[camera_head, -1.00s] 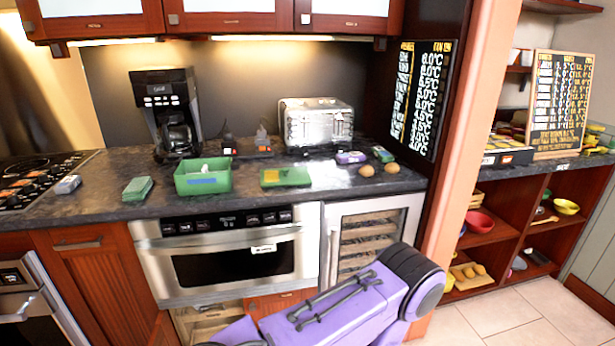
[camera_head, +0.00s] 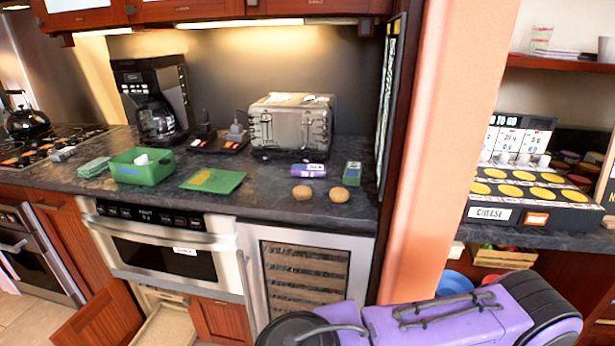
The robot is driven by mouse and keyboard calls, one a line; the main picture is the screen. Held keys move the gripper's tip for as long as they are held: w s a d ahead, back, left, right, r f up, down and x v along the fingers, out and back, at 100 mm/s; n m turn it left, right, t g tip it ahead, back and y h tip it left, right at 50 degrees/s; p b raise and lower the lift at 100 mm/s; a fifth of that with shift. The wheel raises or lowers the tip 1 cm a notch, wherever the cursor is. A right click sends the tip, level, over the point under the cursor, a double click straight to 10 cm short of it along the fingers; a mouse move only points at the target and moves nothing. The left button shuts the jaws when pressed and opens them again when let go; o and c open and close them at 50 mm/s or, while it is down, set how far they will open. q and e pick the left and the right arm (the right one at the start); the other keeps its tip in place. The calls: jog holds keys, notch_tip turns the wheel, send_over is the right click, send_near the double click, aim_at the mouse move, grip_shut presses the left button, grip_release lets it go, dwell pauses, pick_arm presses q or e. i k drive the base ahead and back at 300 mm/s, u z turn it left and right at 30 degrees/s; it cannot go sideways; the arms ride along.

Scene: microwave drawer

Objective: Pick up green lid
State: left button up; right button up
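A flat green lid (camera_head: 226,181) lies on the dark countertop, with a small yellow patch on its left part. It lies right of an open green container (camera_head: 139,172) that has a white item inside. The lid is apart from my arm; nothing of mine touches it. A purple arm link of mine crosses the bottom right of the view. Neither of my grippers shows in the view.
A toaster (camera_head: 291,122) and a coffee maker (camera_head: 152,100) stand behind. An orange pillar (camera_head: 447,130) and an open lower drawer (camera_head: 165,327) are nearby.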

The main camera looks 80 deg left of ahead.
aim_at(220, 182)
jog(key=i, duration=0.95)
jog(key=u, duration=2.7)
